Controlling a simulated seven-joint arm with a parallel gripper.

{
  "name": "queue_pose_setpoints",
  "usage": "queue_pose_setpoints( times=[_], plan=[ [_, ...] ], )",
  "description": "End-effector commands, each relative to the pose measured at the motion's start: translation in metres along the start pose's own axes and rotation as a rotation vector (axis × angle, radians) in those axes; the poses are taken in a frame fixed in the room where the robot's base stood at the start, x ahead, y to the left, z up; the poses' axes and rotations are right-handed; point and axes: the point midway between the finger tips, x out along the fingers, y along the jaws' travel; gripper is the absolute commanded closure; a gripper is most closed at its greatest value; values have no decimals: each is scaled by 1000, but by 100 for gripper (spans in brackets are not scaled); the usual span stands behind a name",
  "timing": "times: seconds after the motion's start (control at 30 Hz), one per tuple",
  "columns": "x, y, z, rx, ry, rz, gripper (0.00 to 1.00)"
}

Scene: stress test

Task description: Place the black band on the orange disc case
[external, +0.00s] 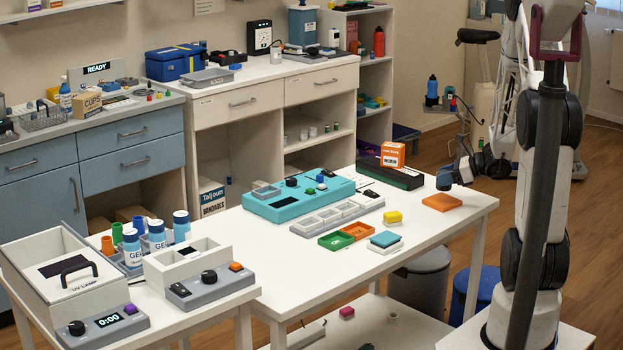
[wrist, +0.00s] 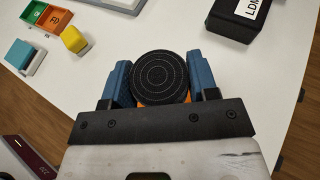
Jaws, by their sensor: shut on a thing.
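The black band (wrist: 161,77) shows in the wrist view as a round black piece with thin concentric rings. My gripper (wrist: 162,84) has its blue fingers shut on it from both sides. In the external view my gripper (external: 455,175) is low at the table's right end, with the dark band at its tip. The orange disc case (external: 442,203) lies flat on the table just below it. In the wrist view a little orange (wrist: 150,103) shows beneath the band; the band hides the rest. A small gap seems to separate band and case.
A black box (external: 388,177) with an orange-and-white carton (external: 393,154) on it stands behind the case. A yellow block (external: 392,217), a teal-topped box (external: 384,243) and green and orange trays (external: 344,237) are to the left. The table around the case is clear.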

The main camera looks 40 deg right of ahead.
Motion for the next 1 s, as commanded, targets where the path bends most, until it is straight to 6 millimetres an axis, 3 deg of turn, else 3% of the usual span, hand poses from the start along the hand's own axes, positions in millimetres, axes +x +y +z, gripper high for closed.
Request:
queue_pose_setpoints(
  times=[0.27,0.63,1.0],
  plan=[
    [2,0,-4,1,0,0,70],
    [13,0,-31,0,0,1,70],
    [13,0,-33,0,0,0,70]
  ],
)
